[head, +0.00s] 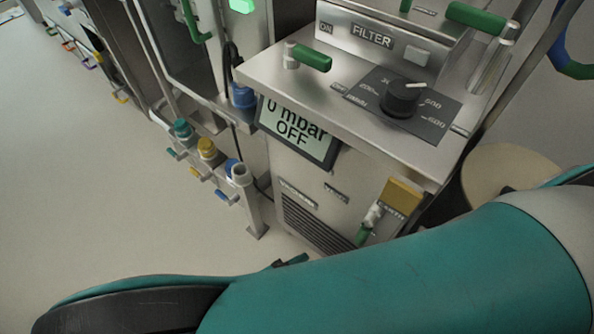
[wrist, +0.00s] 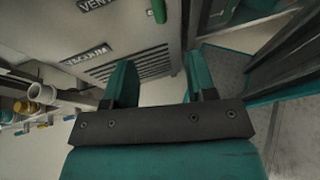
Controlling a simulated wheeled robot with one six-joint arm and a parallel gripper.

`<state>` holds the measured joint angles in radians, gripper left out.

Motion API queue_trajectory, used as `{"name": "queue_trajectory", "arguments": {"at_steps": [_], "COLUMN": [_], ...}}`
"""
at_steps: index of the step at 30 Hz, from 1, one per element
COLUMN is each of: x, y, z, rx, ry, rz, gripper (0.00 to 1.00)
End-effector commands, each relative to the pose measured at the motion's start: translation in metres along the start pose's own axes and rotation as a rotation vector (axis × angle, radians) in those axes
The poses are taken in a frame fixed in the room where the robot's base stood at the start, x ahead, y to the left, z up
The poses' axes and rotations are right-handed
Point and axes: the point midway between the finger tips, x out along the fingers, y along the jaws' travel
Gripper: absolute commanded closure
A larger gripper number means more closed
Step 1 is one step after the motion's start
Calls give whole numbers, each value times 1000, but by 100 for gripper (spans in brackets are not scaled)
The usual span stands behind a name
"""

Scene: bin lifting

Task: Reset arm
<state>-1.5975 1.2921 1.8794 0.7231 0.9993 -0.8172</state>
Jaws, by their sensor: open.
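My gripper (wrist: 162,88) shows in the wrist view with its two teal fingers spread apart and nothing between them. It points toward the vented lower panel of a steel machine, with a visible gap of floor and cabinet around it. In the head view my teal arm stretches across the bottom of the picture. The fingers are mostly hidden there behind the arm.
A steel cabinet (head: 300,195) with a display reading "0 mbar OFF" (head: 297,132), a black knob (head: 401,99) and green handles stands ahead. Coloured pipe valves (head: 207,150) stick out to its left. Pale floor (head: 90,200) is open at the left.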

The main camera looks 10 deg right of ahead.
Motion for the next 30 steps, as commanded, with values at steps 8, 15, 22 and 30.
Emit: {"name": "queue_trajectory", "arguments": {"at_steps": [8, 15, 22, 30], "x": [-3, -19, -20, -16], "y": [5, 42, 66, 54], "z": [6, 69, 161, 263], "rx": [16, 185, 468, 842], "ry": [33, 332, 694, 1063], "rz": [-28, -280, -559, -793], "gripper": [49, 49, 49, 49]}}
